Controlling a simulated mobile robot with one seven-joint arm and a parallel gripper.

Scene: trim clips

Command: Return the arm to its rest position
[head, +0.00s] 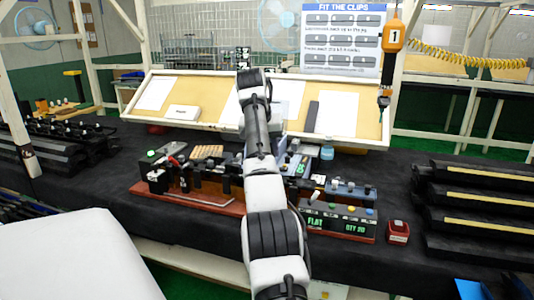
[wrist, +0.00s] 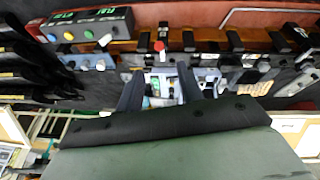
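My arm (head: 264,187) rises from the bottom middle of the head view, over the workbench, toward the tilted board at the back. My gripper is hidden behind the arm in that view. In the wrist view my gripper (wrist: 160,78) has two dark fingers standing apart, with no thing clearly held between them. Beyond the fingers, a grey and white device (wrist: 165,88) shows on the bench. The wrist picture looks upside down, with the red-brown base (wrist: 260,20) of the clip fixture along its top.
Dark racks (head: 480,195) stand at right, others (head: 50,145) at left. An orange tool (head: 393,35) hangs at upper right.

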